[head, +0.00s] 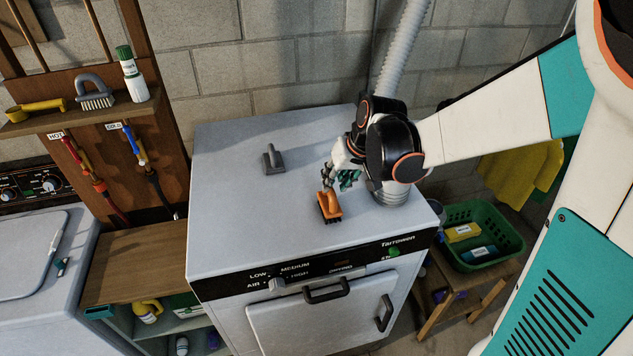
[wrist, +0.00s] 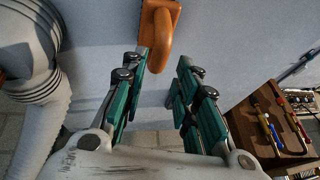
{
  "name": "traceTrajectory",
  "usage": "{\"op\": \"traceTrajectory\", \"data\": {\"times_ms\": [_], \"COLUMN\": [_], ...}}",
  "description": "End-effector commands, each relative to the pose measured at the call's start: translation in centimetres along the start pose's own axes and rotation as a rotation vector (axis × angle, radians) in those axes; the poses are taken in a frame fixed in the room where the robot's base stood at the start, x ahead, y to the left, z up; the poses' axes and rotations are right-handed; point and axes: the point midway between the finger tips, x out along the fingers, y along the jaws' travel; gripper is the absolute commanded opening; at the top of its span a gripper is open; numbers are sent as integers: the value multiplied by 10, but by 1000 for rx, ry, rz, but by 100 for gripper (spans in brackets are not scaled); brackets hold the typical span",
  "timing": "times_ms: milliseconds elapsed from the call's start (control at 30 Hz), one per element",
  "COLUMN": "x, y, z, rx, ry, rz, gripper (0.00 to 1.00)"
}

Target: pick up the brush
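An orange brush (head: 329,206) with dark bristles sits on the top of the white dryer (head: 240,215), near its front edge. I cannot tell whether the left finger touches the handle. The bristles are hidden in the wrist view.
A grey handled tool (head: 273,159) stands on the dryer behind the orange brush. A grey-handled brush (head: 96,92) and a green-capped bottle (head: 130,75) are on the wooden shelf at left. A white duct (head: 402,45) rises behind my arm. A green basket (head: 482,235) stands at right.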

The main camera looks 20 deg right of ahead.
Motion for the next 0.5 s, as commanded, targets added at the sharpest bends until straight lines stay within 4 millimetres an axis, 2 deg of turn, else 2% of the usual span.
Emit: {"op": "traceTrajectory", "data": {"times_ms": [267, 500], "x": [15, 44], "y": [0, 2], "z": [1, 4], "rx": [-1, -1], "ry": [0, 0], "rz": [0, 0], "gripper": [28, 28]}}
